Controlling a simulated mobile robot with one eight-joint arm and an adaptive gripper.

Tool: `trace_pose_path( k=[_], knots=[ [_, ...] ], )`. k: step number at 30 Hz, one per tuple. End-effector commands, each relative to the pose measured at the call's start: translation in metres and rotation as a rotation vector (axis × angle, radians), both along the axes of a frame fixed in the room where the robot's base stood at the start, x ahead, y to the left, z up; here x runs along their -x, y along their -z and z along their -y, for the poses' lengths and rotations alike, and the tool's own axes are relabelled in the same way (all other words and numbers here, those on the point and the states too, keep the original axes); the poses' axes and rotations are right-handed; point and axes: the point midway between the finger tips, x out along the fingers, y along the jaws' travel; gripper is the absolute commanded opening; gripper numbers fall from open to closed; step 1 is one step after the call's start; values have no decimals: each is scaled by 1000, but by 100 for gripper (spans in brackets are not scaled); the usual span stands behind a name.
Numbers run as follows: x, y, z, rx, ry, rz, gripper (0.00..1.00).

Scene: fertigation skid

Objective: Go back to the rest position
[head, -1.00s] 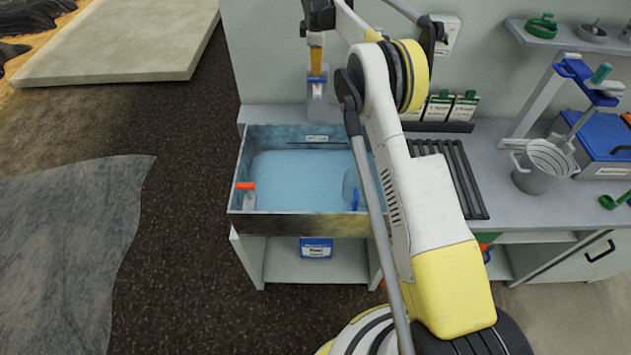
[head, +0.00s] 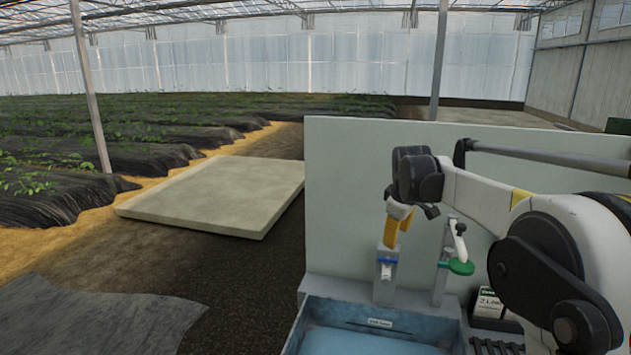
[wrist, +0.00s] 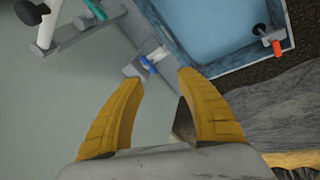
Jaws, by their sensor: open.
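My gripper (head: 391,238) shows in the head view at the end of my raised arm, with its yellow fingers pointing down. In the wrist view, the two fingers of my gripper (wrist: 162,76) are spread wide with nothing between them. Beyond the fingertips is a grey fitting with a blue handle (wrist: 149,63). In the head view, this blue handle (head: 387,260) is on an upright grey post just below the fingers, at the back of the blue-lined tank (head: 450,306). The exact gap between fingers and post is hard to judge.
A green-handled fitting (head: 459,267) stands right of the gripper, close to the arm. A pale panel (head: 345,175) rises behind. A red-handled fitting (wrist: 277,46) sits at the tank wall. Open floor and a pale slab (head: 215,195) lie to the left.

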Motion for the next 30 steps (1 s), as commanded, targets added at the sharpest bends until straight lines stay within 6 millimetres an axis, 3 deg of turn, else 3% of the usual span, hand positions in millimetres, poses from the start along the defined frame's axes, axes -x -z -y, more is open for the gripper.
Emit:
trace_pose_path(
  k=[1,6,11,17,21,25,30],
  knots=[
    [24,0,-2,-21,38,15,43],
    [105,-6,-10,-103,185,70,43],
    [186,10,-16,-186,321,118,43],
    [286,59,-23,-299,488,175,43],
    [346,106,-26,-376,594,207,43],
    [382,142,-29,-430,665,229,43],
    [402,164,-30,-465,710,240,43]
  ],
)
